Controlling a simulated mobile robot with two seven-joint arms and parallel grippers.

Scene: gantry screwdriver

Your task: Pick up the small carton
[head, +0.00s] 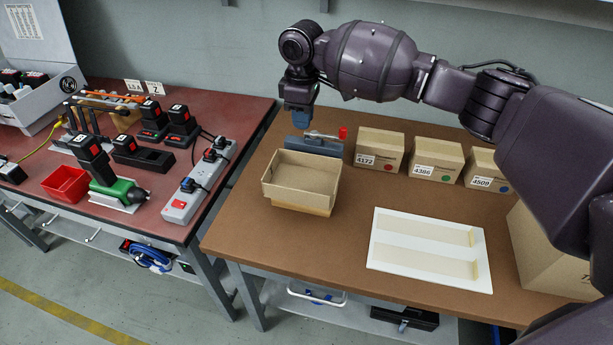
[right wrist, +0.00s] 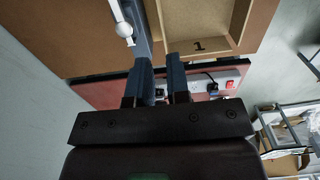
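I cannot tell which one the task means. My right gripper (head: 298,116) hangs over the back left of the table, left of the cartons and behind an open cardboard tray (head: 303,185). In the right wrist view its two fingers (right wrist: 161,80) are a little apart with nothing between them. The cartons do not show there. My left gripper is not in view.
A grey fixture with a red-tipped handle (head: 325,134) stands just below my right gripper. A white board (head: 430,282) lies at front right, and a large carton (head: 545,250) stands beyond it. The red bench (head: 120,215) at left holds drills, chargers and a power strip (head: 197,185).

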